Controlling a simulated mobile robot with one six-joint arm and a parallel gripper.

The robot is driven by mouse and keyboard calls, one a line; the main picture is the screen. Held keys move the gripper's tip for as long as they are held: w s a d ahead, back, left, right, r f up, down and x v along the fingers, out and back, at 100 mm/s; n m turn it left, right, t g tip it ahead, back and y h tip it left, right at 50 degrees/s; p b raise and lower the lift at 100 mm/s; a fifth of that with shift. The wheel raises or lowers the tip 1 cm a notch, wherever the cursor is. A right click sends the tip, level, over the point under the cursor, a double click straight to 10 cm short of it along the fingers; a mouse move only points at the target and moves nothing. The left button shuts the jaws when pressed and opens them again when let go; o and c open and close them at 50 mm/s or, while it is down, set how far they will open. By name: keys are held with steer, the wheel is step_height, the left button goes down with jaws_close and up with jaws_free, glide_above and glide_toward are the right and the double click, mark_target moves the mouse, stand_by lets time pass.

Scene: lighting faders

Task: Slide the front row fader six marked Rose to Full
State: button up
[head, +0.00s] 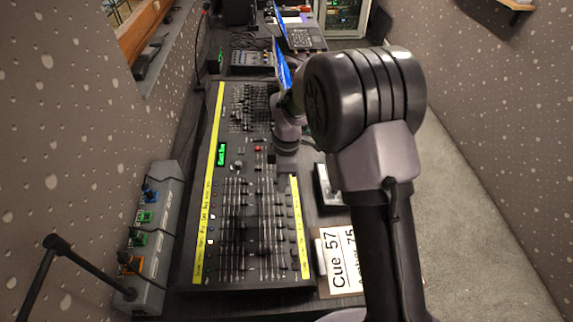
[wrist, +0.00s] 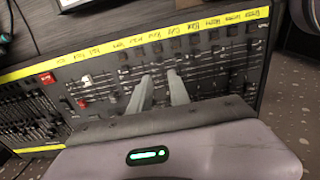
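The lighting desk (head: 262,180) is a long black console with rows of faders and yellow label strips along both long sides. In the wrist view its fader rows (wrist: 205,75) lie beyond my gripper, below a handwritten yellow strip (wrist: 110,47). The writing is too small and blurred for me to pick out Rose or its fader with certainty. My gripper (wrist: 158,85) has two grey fingers standing apart over the faders, with nothing seen between them. I cannot tell whether the fingertips touch any fader cap. In the head view my arm hides part of the desk's right side and the fingertips.
A white card reading Cue 57 (head: 343,262) lies right of the desk. A grey box with coloured units (head: 155,240) stands at the left. A laptop (head: 300,38) and a small mixer (head: 250,60) are behind. Open carpet (head: 470,200) lies to the right.

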mark_target(279, 201)
steer(key=f+b, duration=0.2)
steer(key=f, duration=0.1)
steer(key=f+b, duration=0.2)
steer(key=a+f+b, duration=0.1)
steer(key=f+b, duration=0.1)
steer(key=f, duration=0.1)
steer(key=shift+f, duration=0.35)
jaws_close()
steer(key=shift+a+r+p, duration=0.15)
steer(key=shift+a+p, duration=0.05)
steer(key=shift+a, duration=1.3)
steer(key=shift+a+r+p, duration=0.15)
steer(key=shift+a, duration=1.3)
jaws_free()
steer(key=shift+r, duration=0.1)
